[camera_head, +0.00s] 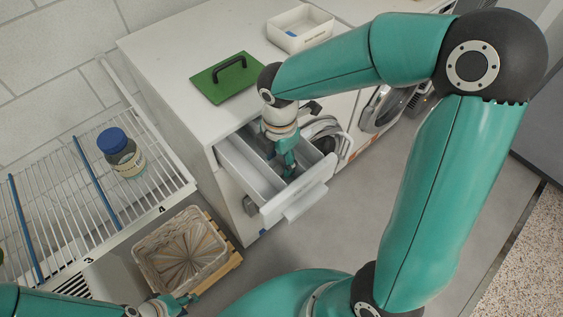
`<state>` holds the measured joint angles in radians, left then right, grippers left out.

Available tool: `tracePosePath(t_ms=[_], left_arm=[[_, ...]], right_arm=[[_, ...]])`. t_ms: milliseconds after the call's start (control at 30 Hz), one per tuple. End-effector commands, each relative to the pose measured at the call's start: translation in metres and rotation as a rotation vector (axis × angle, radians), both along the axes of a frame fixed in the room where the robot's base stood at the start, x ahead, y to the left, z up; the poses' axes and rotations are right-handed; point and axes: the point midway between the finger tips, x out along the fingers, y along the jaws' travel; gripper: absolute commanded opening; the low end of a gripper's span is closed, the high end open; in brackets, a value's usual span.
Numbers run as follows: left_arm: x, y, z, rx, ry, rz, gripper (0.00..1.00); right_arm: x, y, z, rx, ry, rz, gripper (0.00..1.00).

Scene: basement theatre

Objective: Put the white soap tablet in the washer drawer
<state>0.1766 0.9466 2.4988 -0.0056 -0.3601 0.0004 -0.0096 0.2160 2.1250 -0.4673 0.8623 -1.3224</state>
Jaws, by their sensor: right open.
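The washer drawer (254,172) is pulled out from the front of a white washer (165,70), with its handle front (305,204) toward me. My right gripper (289,173) points down into the drawer from above. It is open, and its fingertips are partly below the drawer walls. I cannot make out the white soap tablet; the gripper and drawer walls hide part of the drawer's inside. My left gripper (186,300) is low at the bottom left, near the clear bin, and its jaws are too small to read.
A green board with a black handle (226,78) and a white tray (300,28) sit on the washer top. A wire rack (60,215) at left holds a blue-lidded jar (122,153). A clear bin (181,251) on a wooden pallet stands below. A round-door machine (385,107) is further right.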

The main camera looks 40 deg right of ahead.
Motion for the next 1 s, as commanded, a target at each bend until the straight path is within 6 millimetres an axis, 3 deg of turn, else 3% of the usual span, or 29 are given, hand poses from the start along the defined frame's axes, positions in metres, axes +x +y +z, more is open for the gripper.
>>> tracePosePath(t_ms=[33, 200, 400, 600, 1000], left_arm=[[0.0, 0.0, 0.004, 0.0, 0.0, 0.0, 0.4], [0.0, 0.0, 0.01, 0.0, 0.0, 0.0, 0.4], [0.0, 0.0, 0.014, 0.0, 0.0, 0.0, 0.4], [0.0, 0.0, 0.015, 0.0, 0.0, 0.0, 0.4], [0.0, 0.0, 0.015, 0.0, 0.0, 0.0, 0.4]], right_arm=[[0.002, 0.0, 0.014, 0.001, -0.007, 0.0, 0.53], [0.001, 0.0, 0.049, 0.0, -0.006, 0.0, 0.53], [0.001, 0.0, 0.078, -0.001, -0.004, -0.001, 0.53], [0.0, 0.0, 0.088, 0.0, -0.001, -0.002, 0.53], [0.0, -0.001, 0.088, 0.0, 0.0, -0.002, 0.53]])
